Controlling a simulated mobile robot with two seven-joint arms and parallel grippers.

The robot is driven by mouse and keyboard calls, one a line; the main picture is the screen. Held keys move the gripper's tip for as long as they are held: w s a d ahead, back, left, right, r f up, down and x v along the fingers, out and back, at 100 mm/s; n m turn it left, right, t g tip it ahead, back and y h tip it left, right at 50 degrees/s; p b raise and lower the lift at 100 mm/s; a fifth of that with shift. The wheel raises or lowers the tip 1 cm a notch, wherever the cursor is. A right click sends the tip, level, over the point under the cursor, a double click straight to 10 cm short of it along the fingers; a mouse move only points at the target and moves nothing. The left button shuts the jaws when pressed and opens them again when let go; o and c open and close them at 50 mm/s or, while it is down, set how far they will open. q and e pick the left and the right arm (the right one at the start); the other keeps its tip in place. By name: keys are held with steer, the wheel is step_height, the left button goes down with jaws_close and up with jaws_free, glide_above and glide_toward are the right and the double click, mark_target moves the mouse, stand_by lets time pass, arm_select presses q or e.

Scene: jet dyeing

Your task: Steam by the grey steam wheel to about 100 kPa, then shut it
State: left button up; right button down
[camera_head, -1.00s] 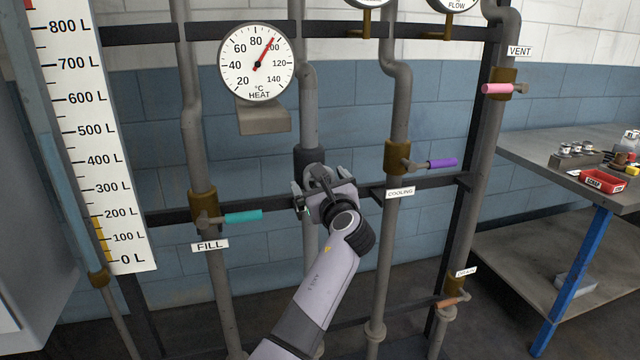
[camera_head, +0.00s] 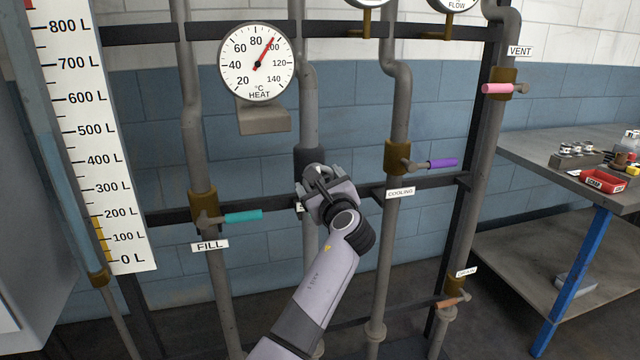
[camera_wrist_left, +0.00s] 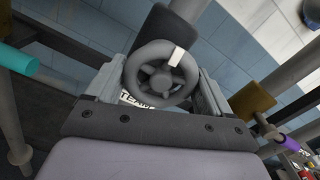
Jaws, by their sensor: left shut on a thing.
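The grey steam wheel (camera_wrist_left: 160,81) shows in the left wrist view as a ring with spokes and a white mark on its upper right rim. My left gripper (camera_head: 318,180) is shut on it, with one finger on each side of the rim. In the head view the gripper mostly hides the wheel, in front of the pipe below the HEAT gauge. A partly covered STEAM label (camera_wrist_left: 134,100) lies behind the wheel. The HEAT gauge (camera_head: 257,63) is in °C, its red needle a little below 100. No kPa dial is readable. My right gripper is out of view.
The teal FILL handle (camera_head: 243,216) is left of my gripper, and the purple COOLING handle (camera_head: 442,163) is right. A table (camera_head: 530,150) stands at the right.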

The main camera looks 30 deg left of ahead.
arm_select(q)
steer(key=n, duration=0.2)
steer(key=shift+f+n, duration=0.1)
steer(key=shift+n, duration=0.3)
steer(key=n+b, duration=0.1)
steer(key=n, duration=0.1)
steer(key=shift+d+n, duration=0.1)
steer(key=shift+n, duration=0.3)
steer(key=n+b, duration=0.1)
steer(key=n, duration=0.1)
steer(key=shift+n+b, duration=0.3)
steer(key=n+b, duration=0.2)
steer(key=n, duration=0.1)
steer(key=shift+n, duration=0.3)
steer(key=n+b, duration=0.2)
steer(key=n, duration=0.2)
steer(key=shift+w, duration=0.1)
steer(key=shift+r+n+b, duration=0.2)
steer(key=shift+n+b, duration=0.35)
steer(key=shift+n, duration=0.15)
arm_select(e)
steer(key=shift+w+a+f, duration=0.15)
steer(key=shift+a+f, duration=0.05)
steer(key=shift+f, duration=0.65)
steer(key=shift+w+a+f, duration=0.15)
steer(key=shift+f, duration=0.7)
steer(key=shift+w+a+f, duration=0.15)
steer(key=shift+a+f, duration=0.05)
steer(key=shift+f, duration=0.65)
